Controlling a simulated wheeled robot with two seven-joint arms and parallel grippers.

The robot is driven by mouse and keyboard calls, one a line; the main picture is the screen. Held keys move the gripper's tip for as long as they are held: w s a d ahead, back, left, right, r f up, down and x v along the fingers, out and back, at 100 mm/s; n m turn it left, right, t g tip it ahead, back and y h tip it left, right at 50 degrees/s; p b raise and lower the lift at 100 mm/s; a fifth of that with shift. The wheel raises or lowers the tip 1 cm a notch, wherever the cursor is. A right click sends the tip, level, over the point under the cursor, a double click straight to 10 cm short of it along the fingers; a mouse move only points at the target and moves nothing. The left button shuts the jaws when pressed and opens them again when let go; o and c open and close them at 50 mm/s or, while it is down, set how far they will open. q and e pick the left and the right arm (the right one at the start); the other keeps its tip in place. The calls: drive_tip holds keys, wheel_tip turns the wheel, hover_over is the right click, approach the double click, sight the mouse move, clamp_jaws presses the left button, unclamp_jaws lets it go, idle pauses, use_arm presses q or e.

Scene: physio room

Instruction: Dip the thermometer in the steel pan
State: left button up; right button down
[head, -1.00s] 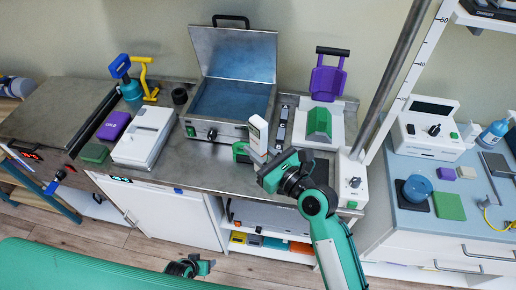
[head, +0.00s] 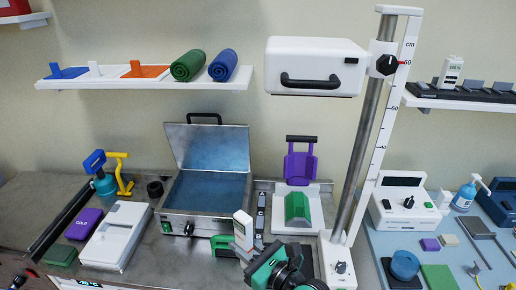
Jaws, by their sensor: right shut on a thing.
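The steel pan (head: 179,211) stands on the metal counter with its lid (head: 207,147) raised and blue water inside. The thermometer (head: 243,231), a white upright device with a small display, is close to the pan's front right corner, slightly tilted. My right gripper (head: 257,256) is shut on it from the lower right; the fingertips are partly hidden by the gripper body. The thermometer's lower end is hard to make out. My left gripper is out of view.
A tall steel post (head: 361,140) rises at right. A similar white device (head: 452,71) sits on the right shelf.

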drive_tip(key=d+m+t+h, duration=0.4)
drive_tip(key=d+h, duration=0.1)
drive_tip(key=d, duration=2.2)
drive_tip(key=a+r+n+g+y+p, duration=0.2)
drive_tip(key=a+r+n+g+y, duration=0.4)
drive_tip(key=a+r, duration=0.6)
drive_tip(key=s+a+r+n+g+y+p, duration=0.2)
drive_tip(key=s+a+r+n+g+y, duration=0.1)
drive_tip(key=s+a+r+n+g, duration=0.3)
drive_tip(key=s+a+r+g, duration=0.2)
drive_tip(key=s+a+g, duration=0.1)
drive_tip(key=s+a, duration=0.1)
drive_tip(key=shift+g, duration=0.4)
